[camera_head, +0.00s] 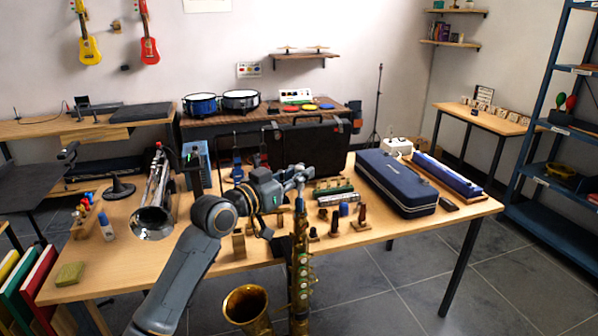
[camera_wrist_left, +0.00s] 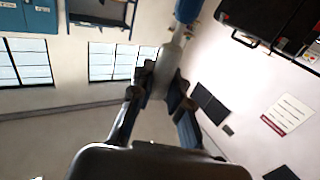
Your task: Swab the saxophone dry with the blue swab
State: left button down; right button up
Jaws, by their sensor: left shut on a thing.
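The saxophone (camera_head: 301,270) stands upright at the table's front edge, its brass bell (camera_head: 247,305) low and facing up. Its lower part is cut off by the picture's bottom. My left gripper (camera_head: 300,176) is at the top of the saxophone's body; I cannot tell whether it touches it. In the left wrist view my left gripper (camera_wrist_left: 158,95) is shut on a pale, rod-like thing with a blue end, which looks like the blue swab (camera_wrist_left: 188,10). The swab is hard to make out in the head view. My right gripper is not in view.
A trumpet (camera_head: 153,205) stands on the table (camera_head: 130,245) at left. Small mouthpieces and stands (camera_head: 360,217) crowd the front right of the gripper. The table's left front is mostly clear.

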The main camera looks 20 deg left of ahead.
pick_arm(q)
jog(key=shift+f, duration=0.1)
dwell(0.3)
jog(key=shift+r+p, duration=0.6)
jog(key=shift+r, duration=0.05)
notch_tip(320, 180, up, 14)
jog(key=p, duration=1.2)
jog(key=shift+f, duration=0.25)
jog(key=shift+f+b, duration=4.9)
jog(key=shift+f, duration=2.55)
